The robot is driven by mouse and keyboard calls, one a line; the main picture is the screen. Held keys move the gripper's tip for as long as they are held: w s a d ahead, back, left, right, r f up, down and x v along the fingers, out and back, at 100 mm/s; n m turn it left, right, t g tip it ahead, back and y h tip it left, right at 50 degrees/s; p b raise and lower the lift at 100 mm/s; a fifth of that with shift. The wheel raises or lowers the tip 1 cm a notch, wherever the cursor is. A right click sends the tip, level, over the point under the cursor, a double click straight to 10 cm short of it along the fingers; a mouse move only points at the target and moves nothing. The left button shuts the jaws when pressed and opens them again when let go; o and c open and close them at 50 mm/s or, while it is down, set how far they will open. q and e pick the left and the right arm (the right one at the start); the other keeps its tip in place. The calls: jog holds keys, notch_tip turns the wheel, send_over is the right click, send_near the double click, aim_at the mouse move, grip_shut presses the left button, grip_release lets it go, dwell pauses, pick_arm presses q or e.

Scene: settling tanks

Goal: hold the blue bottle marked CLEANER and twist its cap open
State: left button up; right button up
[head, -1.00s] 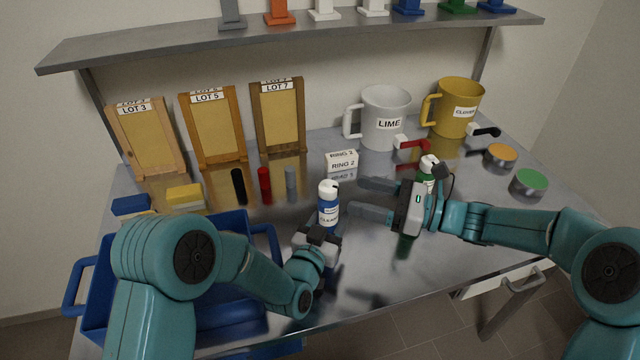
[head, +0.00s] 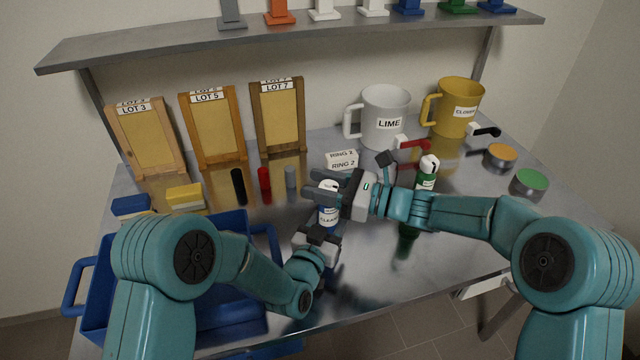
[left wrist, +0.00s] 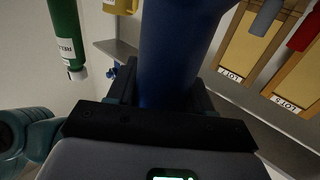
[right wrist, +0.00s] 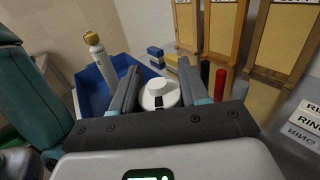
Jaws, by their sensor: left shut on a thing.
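The blue bottle marked CLEANER (head: 328,216) stands upright on the metal bench, with a white cap (right wrist: 157,92). My left gripper (head: 322,230) is shut on the bottle's lower body from the near side. The bottle fills the space between its fingers in the left wrist view (left wrist: 172,55). My right gripper (head: 322,184) is open at cap height, with its fingers on either side of the cap. In the right wrist view a gap shows beside the cap, so the fingers look apart from it. The fingers partly hide the cap in the head view.
A green bottle (head: 427,175) stands to the right, close behind my right wrist. A blue tote (head: 262,232) is at left and holds a white bottle with a yellow cap (right wrist: 98,57). Red (head: 265,181) and black (head: 238,186) cylinders and a RING 2 box (head: 342,161) stand behind.

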jog(key=n+g, duration=0.2)
jog(key=g, duration=0.1)
jog(key=n+g, duration=0.2)
jog(key=g, duration=0.1)
jog(key=shift+s+a+f+g+y, duration=0.1)
jog(key=shift+s+g+y, duration=0.1)
jog(key=shift+g+y, duration=0.2)
jog(key=shift+s+n+g, duration=0.25)
jog(key=shift+n+g, duration=0.55)
jog(key=shift+g, duration=0.3)
jog(key=o, duration=1)
notch_tip(320, 180, up, 10)
jog(key=shift+r, duration=0.1)
